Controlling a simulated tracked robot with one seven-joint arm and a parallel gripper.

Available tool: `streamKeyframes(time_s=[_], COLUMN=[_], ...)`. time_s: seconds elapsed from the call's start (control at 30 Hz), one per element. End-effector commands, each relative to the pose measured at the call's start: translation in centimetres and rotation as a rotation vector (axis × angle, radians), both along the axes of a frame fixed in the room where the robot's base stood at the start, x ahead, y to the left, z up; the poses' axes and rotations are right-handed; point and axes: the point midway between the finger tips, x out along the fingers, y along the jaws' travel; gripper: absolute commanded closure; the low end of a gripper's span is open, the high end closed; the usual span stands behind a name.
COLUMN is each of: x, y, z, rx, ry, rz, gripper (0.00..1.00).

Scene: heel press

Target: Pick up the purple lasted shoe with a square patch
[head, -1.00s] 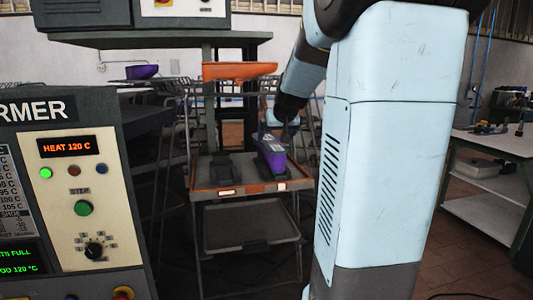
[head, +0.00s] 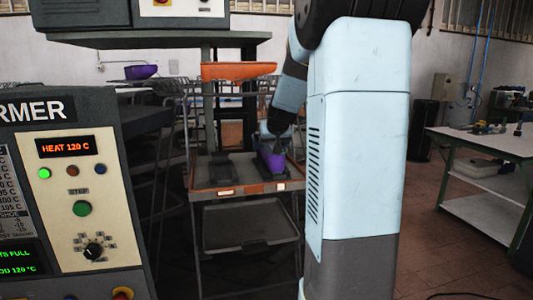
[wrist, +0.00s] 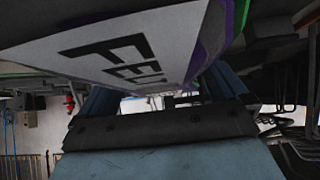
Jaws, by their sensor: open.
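A purple shoe (head: 272,160) stands on the upper tray of the cart in the head view, on the right side of the tray. In the wrist view a large white label (wrist: 125,45) with black letters, edged in purple, fills the upper part, very close to the camera. My gripper (head: 273,140) is at the top of this shoe, with its jaws open. In the wrist view my two bluish fingers stand apart, and the labelled thing is in front of them. Whether the fingers touch the shoe cannot be told.
The cart's upper tray (head: 225,190) has an orange rim and holds a dark block (head: 222,168) left of the shoe. Another purple shoe (head: 141,72) is at the back left. A control panel (head: 85,200) stands at the left, a workbench (head: 490,145) at the right.

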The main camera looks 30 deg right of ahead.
Motion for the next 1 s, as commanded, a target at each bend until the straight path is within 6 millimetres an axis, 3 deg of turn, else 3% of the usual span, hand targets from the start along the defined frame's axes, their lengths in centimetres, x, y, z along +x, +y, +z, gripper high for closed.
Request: streamKeyframes(time_s=[0.07,0.83,1.0], x=[-0.02,0.01,0.04], y=[-0.01,0.1,0.1], z=[0.0,0.01,0.11], rx=[0.0,0.0,-0.001], ry=[0.0,0.001,-0.002], rz=[0.0,0.001,0.001], gripper=[0.02,0.76,0.77])
